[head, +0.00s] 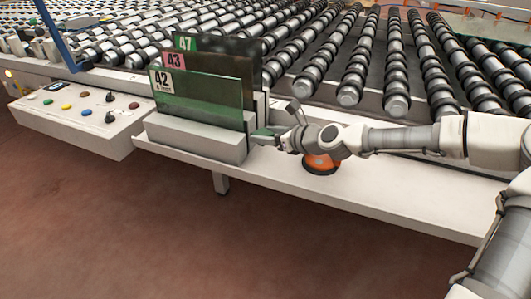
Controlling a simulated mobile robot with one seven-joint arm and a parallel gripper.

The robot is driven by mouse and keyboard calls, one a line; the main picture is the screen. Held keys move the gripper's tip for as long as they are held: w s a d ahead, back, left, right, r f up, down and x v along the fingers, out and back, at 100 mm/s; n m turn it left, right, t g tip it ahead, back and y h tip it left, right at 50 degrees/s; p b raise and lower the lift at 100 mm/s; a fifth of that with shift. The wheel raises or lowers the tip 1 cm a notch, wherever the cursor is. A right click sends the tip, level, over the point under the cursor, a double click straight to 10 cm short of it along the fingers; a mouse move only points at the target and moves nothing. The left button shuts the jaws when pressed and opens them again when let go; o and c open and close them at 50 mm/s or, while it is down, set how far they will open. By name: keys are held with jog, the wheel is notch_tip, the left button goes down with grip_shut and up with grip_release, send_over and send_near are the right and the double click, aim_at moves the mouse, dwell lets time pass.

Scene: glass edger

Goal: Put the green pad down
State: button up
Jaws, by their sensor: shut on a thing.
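My gripper (268,138) is at the right end of the glass rack, low over the white shelf. It is shut on the green pad (263,132), of which only a small green piece shows between the fingers. I cannot tell whether the pad touches the shelf or the rack's end. My arm reaches in from the right side of the picture.
The white shelf (400,203) runs along the roller conveyor's front. A grey rack (195,140) holds upright glass panes labelled 42, 43 and 47. An orange round tool (321,164) sits below my wrist. A control panel (82,115) is at left. The shelf's right part is clear.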

aim_at(267, 157)
notch_tip(267, 157, down, 5)
jog(key=shift+f+b, duration=0.1)
jog(key=shift+b, duration=0.7)
jog(key=o, duration=1.3)
jog(key=shift+f, duration=0.1)
jog(key=shift+r, duration=0.2)
jog(key=shift+s+d+r, duration=0.15)
jog(key=shift+s+d, duration=0.05)
jog(key=shift+d, duration=0.1)
jog(key=p+v, duration=0.3)
jog(key=v, duration=0.8)
jog(key=shift+s+d+p, duration=0.1)
jog(key=shift+p, duration=0.25)
